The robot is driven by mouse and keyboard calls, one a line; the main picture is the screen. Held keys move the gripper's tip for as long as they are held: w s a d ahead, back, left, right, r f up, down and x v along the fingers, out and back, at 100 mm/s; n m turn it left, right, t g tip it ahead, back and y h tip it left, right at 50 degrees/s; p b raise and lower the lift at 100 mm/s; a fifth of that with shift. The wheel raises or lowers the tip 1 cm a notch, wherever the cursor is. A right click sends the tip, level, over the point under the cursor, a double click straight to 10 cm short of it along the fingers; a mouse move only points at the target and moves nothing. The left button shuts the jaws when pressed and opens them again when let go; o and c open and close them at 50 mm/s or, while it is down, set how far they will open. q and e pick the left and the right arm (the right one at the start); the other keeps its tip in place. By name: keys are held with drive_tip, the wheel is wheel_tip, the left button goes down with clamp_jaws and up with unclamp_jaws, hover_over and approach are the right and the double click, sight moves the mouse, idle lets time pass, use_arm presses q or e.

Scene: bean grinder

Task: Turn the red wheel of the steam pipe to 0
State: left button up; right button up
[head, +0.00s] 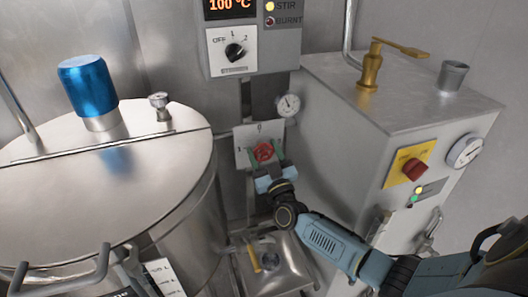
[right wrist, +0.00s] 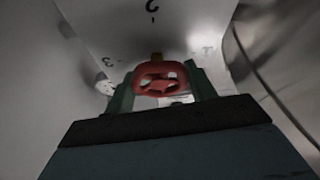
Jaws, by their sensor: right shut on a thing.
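The red wheel (head: 263,152) sits in front of a pale dial plate (head: 243,135) with a mark at its top, below the control box. My right gripper (head: 264,165) reaches it from below, its green fingers on either side of the rim. In the right wrist view the red wheel (right wrist: 158,79) is between the two fingers (right wrist: 158,95), which are shut on it. The plate behind it carries dark digits, partly blurred. Where the wheel's pointer stands cannot be told. My left gripper is not in view.
A large steel kettle (head: 100,190) with a blue motor cap (head: 85,85) fills the left. A grey cabinet (head: 370,130) with a brass lever (head: 371,65) and a red knob (head: 414,168) stands at the right. A small gauge (head: 288,105) is just above the wheel.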

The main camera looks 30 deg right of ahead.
drive_tip(key=m+h, duration=0.2)
drive_tip(key=m, duration=0.1)
drive_tip(key=shift+m+p, duration=0.3)
drive_tip(key=shift+m, duration=0.1)
drive_tip(key=m+g+h, duration=0.1)
drive_tip(key=m+h, duration=0.1)
drive_tip(key=m, duration=0.2)
drive_tip(key=shift+p, duration=0.35)
drive_tip(key=shift+m+g+h, duration=0.5)
drive_tip(key=shift+m+h, duration=0.1)
drive_tip(key=shift+m, duration=0.6)
drive_tip(key=m+g+h+p, duration=0.1)
drive_tip(key=m, duration=0.2)
drive_tip(key=m+g+p, duration=0.1)
drive_tip(key=m, duration=0.2)
drive_tip(key=shift+h, duration=0.4)
use_arm(q)
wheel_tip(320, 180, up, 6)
drive_tip(key=p, duration=0.3)
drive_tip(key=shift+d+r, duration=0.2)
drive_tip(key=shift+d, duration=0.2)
use_arm(e)
drive_tip(key=m+g, duration=0.2)
drive_tip(key=m, duration=0.3)
drive_tip(key=shift+d+m, duration=0.1)
drive_tip(key=shift+m, duration=0.3)
drive_tip(key=shift+f, duration=0.1)
drive_tip(key=o, duration=1)
drive_tip(key=shift+s, duration=0.1)
